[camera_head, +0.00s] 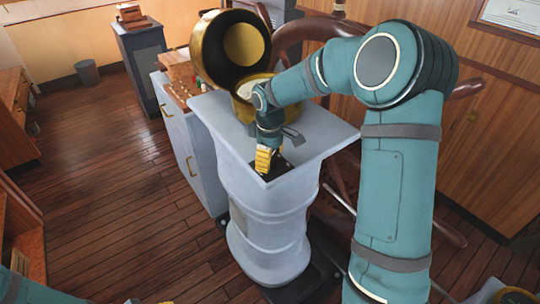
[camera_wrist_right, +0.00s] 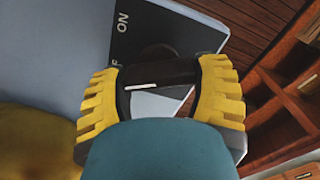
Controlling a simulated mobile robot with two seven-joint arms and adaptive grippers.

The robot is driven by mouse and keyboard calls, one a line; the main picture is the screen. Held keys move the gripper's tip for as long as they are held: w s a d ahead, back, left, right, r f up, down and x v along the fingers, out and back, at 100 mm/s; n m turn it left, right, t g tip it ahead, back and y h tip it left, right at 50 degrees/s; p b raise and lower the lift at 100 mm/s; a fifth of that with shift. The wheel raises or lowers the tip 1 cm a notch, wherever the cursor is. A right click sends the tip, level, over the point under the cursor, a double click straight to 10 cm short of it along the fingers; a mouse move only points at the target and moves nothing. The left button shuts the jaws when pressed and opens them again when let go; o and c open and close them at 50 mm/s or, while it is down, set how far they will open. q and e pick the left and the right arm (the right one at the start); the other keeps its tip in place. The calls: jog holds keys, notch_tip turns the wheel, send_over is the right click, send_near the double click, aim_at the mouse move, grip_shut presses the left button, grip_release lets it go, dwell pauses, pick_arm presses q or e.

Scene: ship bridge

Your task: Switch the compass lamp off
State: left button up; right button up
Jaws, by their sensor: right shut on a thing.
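The compass binnacle is a pale grey pedestal (camera_head: 268,205) with a brass compass housing (camera_head: 208,55) on top, its round hood tilted open. A black switch plate (camera_head: 284,166) lies at the near corner of its top; in the wrist view the plate (camera_wrist_right: 135,35) reads "ON", with an "F" partly hidden. My right gripper (camera_head: 265,158) points down onto the plate. In the wrist view its yellow fingers (camera_wrist_right: 160,95) are shut on a dark knob (camera_wrist_right: 172,72) with a white mark. At the head view's bottom edge only slivers of my left arm show, so its jaws cannot be judged.
A ship's wheel (camera_head: 300,35) stands right behind the pedestal. A grey cabinet (camera_head: 180,130) with a wooden top stands to its left, and a darker stand (camera_head: 140,62) farther back. Open wooden floor (camera_head: 100,190) lies to the left.

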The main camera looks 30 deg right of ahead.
jog(key=shift+w+r, duration=0.1)
jog(key=shift+r, duration=0.05)
dwell(0.4)
jog(key=o, duration=1.2)
notch_tip(320, 180, up, 12)
jog(key=shift+f, duration=0.1)
